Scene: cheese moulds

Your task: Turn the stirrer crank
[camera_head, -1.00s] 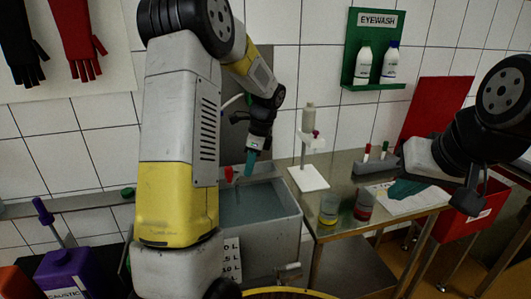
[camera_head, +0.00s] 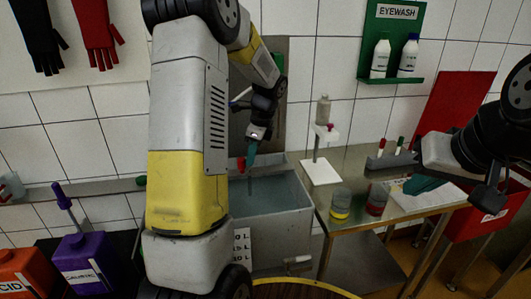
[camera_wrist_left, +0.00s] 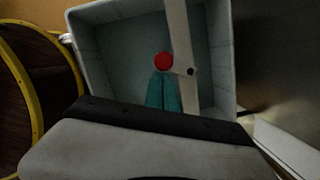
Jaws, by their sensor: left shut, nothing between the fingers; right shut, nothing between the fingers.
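The stirrer crank's red knob (camera_head: 241,163) stands over the grey tank (camera_head: 308,196) of bluish liquid. In the left wrist view the knob (camera_wrist_left: 163,62) shows as a red disc, beside a pale bar (camera_wrist_left: 178,30) crossing the tank with a dark pivot hole (camera_wrist_left: 190,72). My left gripper (camera_head: 247,170) points down over the tank, its teal fingers shut and empty just right of the knob. In the left wrist view the fingertips (camera_wrist_left: 163,75) lie right at the knob; I cannot tell whether they touch. My right gripper (camera_head: 408,190) is shut and empty above the steel table.
The steel table (camera_head: 352,232) right of the tank holds a white stand (camera_head: 321,172), two small jars (camera_head: 340,203) and a rack of markers (camera_head: 388,163). A red bin (camera_head: 500,215) is at the right. Purple (camera_head: 84,258) and orange (camera_head: 30,272) containers stand at left.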

